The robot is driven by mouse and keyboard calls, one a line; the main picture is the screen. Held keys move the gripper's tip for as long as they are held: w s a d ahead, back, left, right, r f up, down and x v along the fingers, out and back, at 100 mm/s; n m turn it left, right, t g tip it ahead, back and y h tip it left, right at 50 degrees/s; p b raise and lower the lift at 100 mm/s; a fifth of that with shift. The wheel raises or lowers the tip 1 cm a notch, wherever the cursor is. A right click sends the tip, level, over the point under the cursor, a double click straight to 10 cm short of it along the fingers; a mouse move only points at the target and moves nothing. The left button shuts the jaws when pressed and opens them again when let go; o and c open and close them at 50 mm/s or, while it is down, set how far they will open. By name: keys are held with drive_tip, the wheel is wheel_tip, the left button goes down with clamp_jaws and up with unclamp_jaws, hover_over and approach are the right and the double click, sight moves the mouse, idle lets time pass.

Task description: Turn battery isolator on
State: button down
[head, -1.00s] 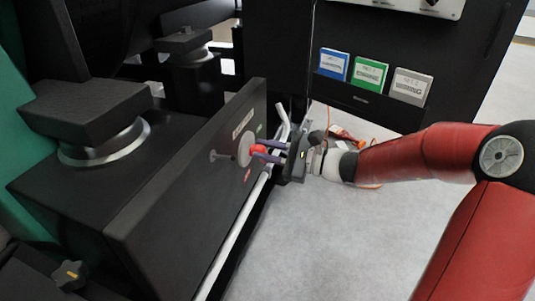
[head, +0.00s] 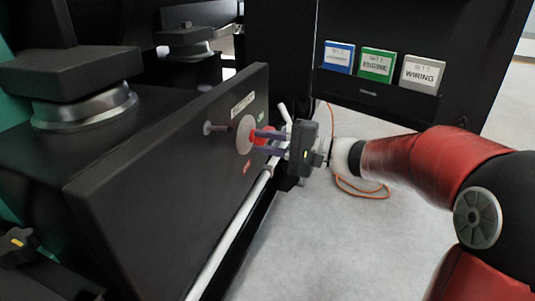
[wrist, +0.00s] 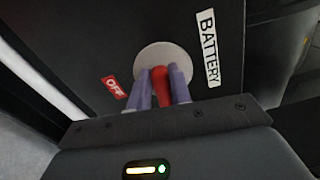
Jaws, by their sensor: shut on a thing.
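The battery isolator is a red handle (wrist: 161,86) on a pale round plate (head: 246,135), set in the side of a black box (head: 165,185). In the wrist view the handle stands between the two purple fingers of my gripper (wrist: 160,90), which is shut on it. My gripper also shows in the head view (head: 268,141), reaching the plate from the right. The wrist view shows a white BATTERY label (wrist: 207,48) and a red OFF label (wrist: 115,88) beside the plate. The handle's exact angle is partly hidden by the fingers.
A peg (head: 215,128) sticks out of the box left of the plate. A pale pipe (head: 225,245) runs along the box's lower side. A rack holds blue, green and grey manuals (head: 377,65). An orange cable (head: 360,190) lies on the open grey floor.

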drive_tip(key=shift+f+n+b, duration=0.25)
drive_tip(key=shift+n+b, duration=0.45)
drive_tip(key=c, duration=1.3)
unclamp_jaws()
drive_tip(key=v, duration=0.8)
drive_tip(key=shift+r, duration=0.1)
drive_tip(key=shift+a, duration=0.1)
